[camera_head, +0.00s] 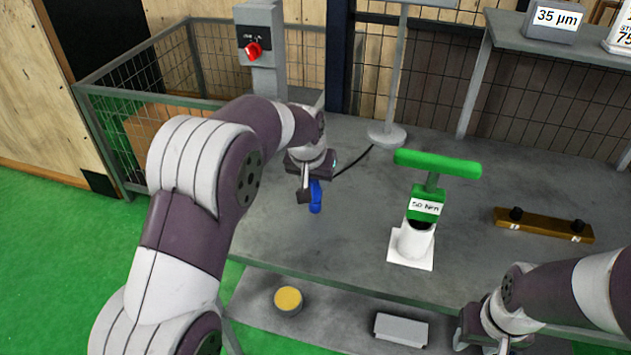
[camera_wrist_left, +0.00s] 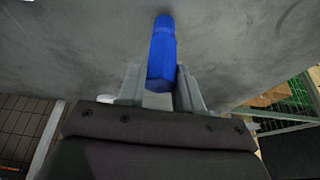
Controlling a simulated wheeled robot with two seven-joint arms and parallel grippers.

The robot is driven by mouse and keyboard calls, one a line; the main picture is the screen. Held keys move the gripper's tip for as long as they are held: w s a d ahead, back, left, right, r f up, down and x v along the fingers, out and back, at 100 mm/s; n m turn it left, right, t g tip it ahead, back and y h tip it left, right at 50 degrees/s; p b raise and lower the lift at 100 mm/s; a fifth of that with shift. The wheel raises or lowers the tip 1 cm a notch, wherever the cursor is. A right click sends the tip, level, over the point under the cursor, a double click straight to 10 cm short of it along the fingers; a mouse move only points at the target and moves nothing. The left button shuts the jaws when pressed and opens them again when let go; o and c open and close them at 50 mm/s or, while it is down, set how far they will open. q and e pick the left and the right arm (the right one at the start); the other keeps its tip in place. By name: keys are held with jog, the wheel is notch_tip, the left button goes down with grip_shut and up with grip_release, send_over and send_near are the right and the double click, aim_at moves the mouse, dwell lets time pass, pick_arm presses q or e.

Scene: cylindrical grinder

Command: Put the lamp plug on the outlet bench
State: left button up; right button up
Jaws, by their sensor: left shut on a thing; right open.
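A blue plug (camera_head: 316,197) is in my left gripper (camera_head: 307,186), with the gripper pointing down over the left part of the grey bench (camera_head: 300,233). In the left wrist view the blue plug (camera_wrist_left: 161,52) sits between the two fingers of the left gripper (camera_wrist_left: 160,88), its free end sticking out past the fingertips. The gap between plug and bench top is hard to judge. A thin black cable (camera_head: 355,161) runs from near the left gripper toward the lamp base (camera_head: 387,134). My right gripper (camera_head: 484,338) is open and low at the bench's front edge, partly cut off.
A green-handled tool (camera_head: 437,163) labelled 50 Nm stands in a white holder right of the left gripper. A brown bar (camera_head: 543,225) with two black knobs lies further right. A grey post with a red switch (camera_head: 253,50) stands behind. A yellow-topped disc (camera_head: 288,298) sits on the lower shelf.

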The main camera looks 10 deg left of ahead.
pick_arm(q)
jog(key=shift+f, duration=0.5)
jog(key=shift+f, duration=0.15)
jog(key=o, duration=1.1)
jog(key=v, duration=1.2)
jog(key=s+a+f+g, duration=0.1)
jog(key=s+f, duration=0.6)
jog(key=s, duration=0.3)
jog(key=s+a+f+g, duration=0.1)
jog(key=s+f+g, duration=0.1)
jog(key=s+f, duration=0.5)
jog(key=s, duration=0.4)
jog(key=shift+s+f, duration=0.3)
jog(key=shift+f, duration=0.05)
